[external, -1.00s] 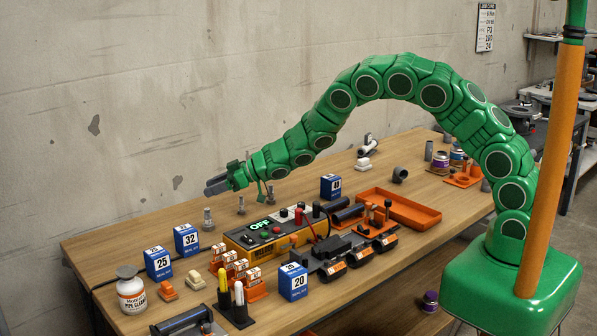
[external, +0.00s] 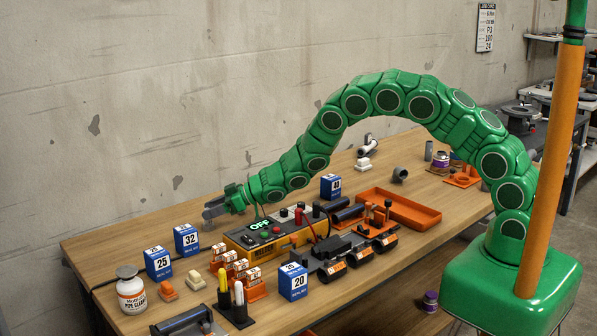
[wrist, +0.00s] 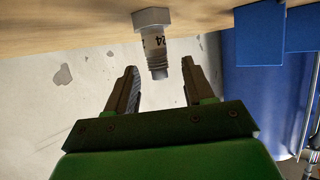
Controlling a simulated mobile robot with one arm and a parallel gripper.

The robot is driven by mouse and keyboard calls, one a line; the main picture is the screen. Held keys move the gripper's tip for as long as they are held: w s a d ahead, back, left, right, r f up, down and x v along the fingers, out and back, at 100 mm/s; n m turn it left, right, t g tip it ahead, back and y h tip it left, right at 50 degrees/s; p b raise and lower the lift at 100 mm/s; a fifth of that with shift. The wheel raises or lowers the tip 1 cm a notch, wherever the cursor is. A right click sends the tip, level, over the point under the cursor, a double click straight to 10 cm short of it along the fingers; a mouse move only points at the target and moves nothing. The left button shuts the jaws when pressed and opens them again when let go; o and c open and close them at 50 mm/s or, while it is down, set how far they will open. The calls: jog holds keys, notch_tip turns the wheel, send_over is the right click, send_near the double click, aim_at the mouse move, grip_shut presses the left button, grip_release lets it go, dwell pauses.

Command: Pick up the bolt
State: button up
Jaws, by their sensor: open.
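In the wrist view the bolt (wrist: 155,42) stands upright on its grey hex head on the wooden table, which lies along the top of this picture. Its shank carries dark marks that look like "24", and its threaded end points toward my gripper. My gripper (wrist: 160,78) is open, and the threaded end lies about between its two fingertips, with a gap on each side. In the external view my gripper (external: 208,209) is low over the back left of the table, and it mostly hides the bolt there.
A blue box (external: 186,240) marked 32 stands just left of my gripper, and blue surfaces (wrist: 262,35) fill the right of the wrist view. A yellow control box (external: 262,236) reading OFF is to the right. The wall is behind.

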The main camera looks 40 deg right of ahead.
jog(key=shift+x, duration=1.9)
jog(key=shift+r, duration=0.1)
jog(key=shift+c, duration=0.2)
grip_shut()
